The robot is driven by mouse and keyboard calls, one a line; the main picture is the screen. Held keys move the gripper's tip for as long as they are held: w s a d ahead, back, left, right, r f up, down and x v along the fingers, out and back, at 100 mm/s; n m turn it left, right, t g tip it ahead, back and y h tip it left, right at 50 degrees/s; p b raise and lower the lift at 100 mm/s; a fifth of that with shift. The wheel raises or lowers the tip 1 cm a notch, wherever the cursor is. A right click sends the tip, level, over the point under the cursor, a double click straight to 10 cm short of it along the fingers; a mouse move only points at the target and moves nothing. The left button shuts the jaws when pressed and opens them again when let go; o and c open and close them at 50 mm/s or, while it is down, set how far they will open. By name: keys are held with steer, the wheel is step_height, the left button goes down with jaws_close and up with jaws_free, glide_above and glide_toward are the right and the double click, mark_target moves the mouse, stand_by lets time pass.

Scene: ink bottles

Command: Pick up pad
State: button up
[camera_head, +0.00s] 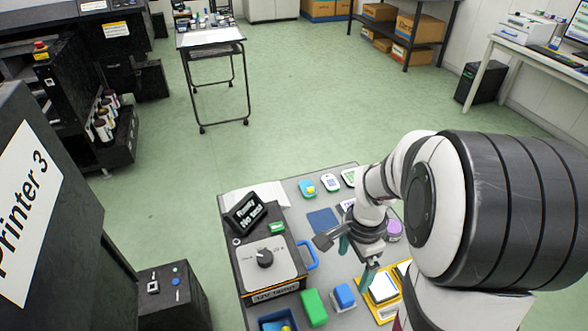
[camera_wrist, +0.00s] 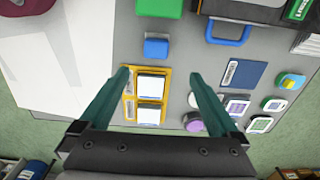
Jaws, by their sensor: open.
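A flat dark blue square pad (camera_head: 322,221) lies on the grey work table, beyond the machine with the blue handle. In the wrist view this pad (camera_wrist: 243,75) is right of the right finger, apart from it, with a pale label strip at its left edge. My gripper (camera_head: 357,258) is open and empty above the table. In the wrist view my gripper's fingers (camera_wrist: 161,75) are spread over two yellow-framed pieces with white faces (camera_wrist: 151,84). These yellow-framed pieces (camera_head: 384,287) are partly hidden by my arm in the head view.
A blue block (camera_head: 344,295) and a green block (camera_head: 314,307) stand near the yellow frames. The black machine with a dial (camera_head: 271,262) and its raised blue handle (camera_head: 309,256) are left of my gripper. Small colored containers (camera_head: 331,183) stand at the table's far side.

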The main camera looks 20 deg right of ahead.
mark_target(345, 293)
steer(key=f, duration=1.2)
steer(key=shift+s+a+f, duration=0.2)
steer(key=shift+s+a, duration=0.15)
steer(key=c, duration=1.4)
steer(key=shift+c, duration=0.2)
steer(key=shift+r, duration=0.1)
steer(key=r, duration=0.4)
steer(key=shift+s+d+r, duration=0.25)
steer(key=shift+s, duration=0.05)
steer(key=s+d+r, duration=0.6)
steer(key=s, duration=0.3)
steer(key=shift+r, duration=0.2)
steer(key=shift+s, duration=0.1)
